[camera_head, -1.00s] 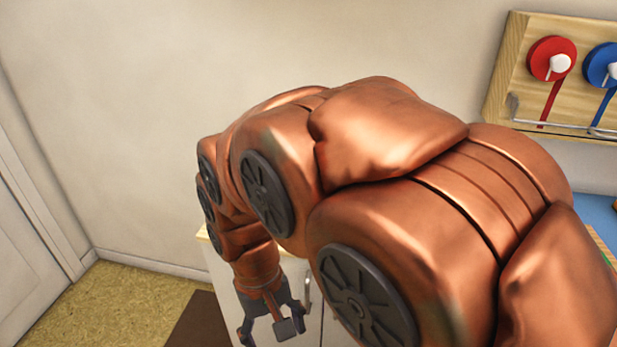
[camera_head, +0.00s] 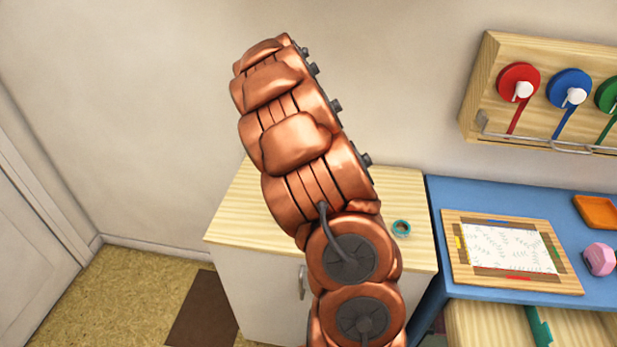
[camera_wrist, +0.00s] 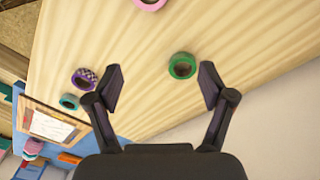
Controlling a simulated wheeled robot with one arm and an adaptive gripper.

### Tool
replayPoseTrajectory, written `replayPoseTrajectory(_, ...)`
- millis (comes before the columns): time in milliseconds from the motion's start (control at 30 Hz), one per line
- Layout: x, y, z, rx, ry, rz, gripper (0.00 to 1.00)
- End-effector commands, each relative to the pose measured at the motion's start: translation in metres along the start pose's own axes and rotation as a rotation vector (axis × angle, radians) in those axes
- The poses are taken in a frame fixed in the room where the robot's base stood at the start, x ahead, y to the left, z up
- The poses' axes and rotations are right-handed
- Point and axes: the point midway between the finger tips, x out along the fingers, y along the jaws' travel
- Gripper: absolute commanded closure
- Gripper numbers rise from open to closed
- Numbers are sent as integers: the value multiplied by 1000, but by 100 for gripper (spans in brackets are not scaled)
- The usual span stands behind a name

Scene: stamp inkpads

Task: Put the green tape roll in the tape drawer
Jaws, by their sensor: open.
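The green tape roll (camera_wrist: 182,66) lies on the pale wooden cabinet top in the wrist view. My gripper (camera_wrist: 162,84) is open and empty above that top. The roll shows between its fingers, nearer the right one; the height gap is unclear. In the head view my arm hides the gripper and the green roll. A pale wooden drawer-like part (camera_head: 485,325) with a green piece shows under the blue desk; I cannot tell if it is the tape drawer.
A purple patterned roll (camera_wrist: 84,79), a pink roll (camera_wrist: 150,4) and a teal roll (camera_head: 401,228) also lie on the cabinet top (camera_head: 240,215). The blue desk (camera_head: 432,195) to the right holds a framed sheet (camera_head: 505,245). A reel rack (camera_head: 490,75) hangs on the wall.

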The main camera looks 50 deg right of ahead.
Motion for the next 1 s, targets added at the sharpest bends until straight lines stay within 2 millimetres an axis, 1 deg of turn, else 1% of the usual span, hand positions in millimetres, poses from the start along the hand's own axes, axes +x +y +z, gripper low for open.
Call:
replayPoseTrajectory(33,-4,-7,-15,51,-6,-4,19)
replayPoseTrajectory(100,0,-16,-28,113,-18,-14,19)
replayPoseTrajectory(200,5,-27,-42,184,-32,-27,19)
replayPoseTrajectory(300,11,-34,-51,232,-47,-35,19)
replayPoseTrajectory(467,16,-39,-56,264,-55,-43,19)
replayPoseTrajectory(700,38,-38,-55,268,-59,-39,19)
replayPoseTrajectory(867,46,-39,-56,267,-58,-41,19)
replayPoseTrajectory(1000,58,-36,-57,269,-58,-39,19)
